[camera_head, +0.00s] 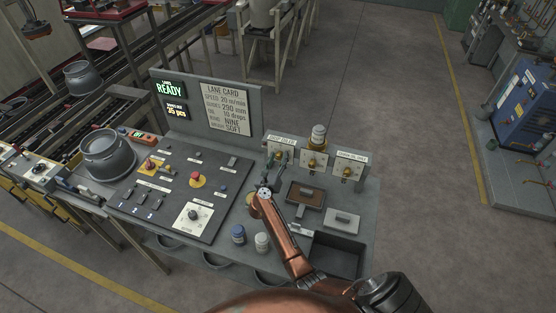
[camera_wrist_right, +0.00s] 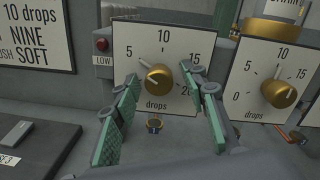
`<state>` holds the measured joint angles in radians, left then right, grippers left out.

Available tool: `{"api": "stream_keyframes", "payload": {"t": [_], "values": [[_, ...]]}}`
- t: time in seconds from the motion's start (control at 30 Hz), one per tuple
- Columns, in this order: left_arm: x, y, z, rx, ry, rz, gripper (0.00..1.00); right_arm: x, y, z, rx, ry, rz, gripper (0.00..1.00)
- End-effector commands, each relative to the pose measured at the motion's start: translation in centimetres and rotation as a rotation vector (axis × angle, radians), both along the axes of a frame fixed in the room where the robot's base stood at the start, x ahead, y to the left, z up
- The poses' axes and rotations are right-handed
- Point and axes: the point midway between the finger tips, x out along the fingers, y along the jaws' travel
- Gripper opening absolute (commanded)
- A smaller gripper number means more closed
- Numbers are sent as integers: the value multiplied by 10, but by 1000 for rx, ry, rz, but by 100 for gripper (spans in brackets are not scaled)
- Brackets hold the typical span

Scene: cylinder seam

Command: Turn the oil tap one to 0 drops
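In the right wrist view, a white dial plate marked 5, 10, 15, 20 and "drops" (camera_wrist_right: 170,40) faces me. Its brass knob (camera_wrist_right: 158,79) has a pointer turned up-left, near the 5. The 0 is not visible; my left-hand finger covers that corner. My right gripper (camera_wrist_right: 160,125) is open, its green-padded fingers on either side of the knob's lower front, apart from it. In the head view, this leftmost dial (camera_head: 281,152) stands at the console's back, with my right gripper (camera_head: 268,182) before it. No label readable here names tap one. My left gripper is not in view.
A second drops dial (camera_wrist_right: 285,65) stands close on the right; a third dial (camera_head: 347,171) is beyond it. A red lamp (camera_wrist_right: 101,44) marked LOW is on the left. A brown tray (camera_head: 305,195), blue-lidded jar (camera_head: 238,233) and white-lidded jar (camera_head: 262,242) are near my arm.

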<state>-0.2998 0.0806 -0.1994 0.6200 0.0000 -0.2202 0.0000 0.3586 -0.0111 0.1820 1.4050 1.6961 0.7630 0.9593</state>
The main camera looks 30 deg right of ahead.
Motion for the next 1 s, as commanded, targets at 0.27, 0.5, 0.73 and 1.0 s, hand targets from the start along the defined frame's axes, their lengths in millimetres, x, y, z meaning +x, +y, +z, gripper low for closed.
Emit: {"api": "stream_keyframes", "payload": {"t": [0.27, 0.5, 0.73, 1.0], "values": [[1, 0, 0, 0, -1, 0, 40, 1, -1, 0, 0, 1, 1, 40], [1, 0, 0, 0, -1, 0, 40, 1, 0, 0, 0, 1, 1, 23], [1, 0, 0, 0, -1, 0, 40, 1, 0, 0, 0, 1, 1, 8], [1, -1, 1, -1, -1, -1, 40, 1, 0, 0, -3, 4, 1, 0]]}}
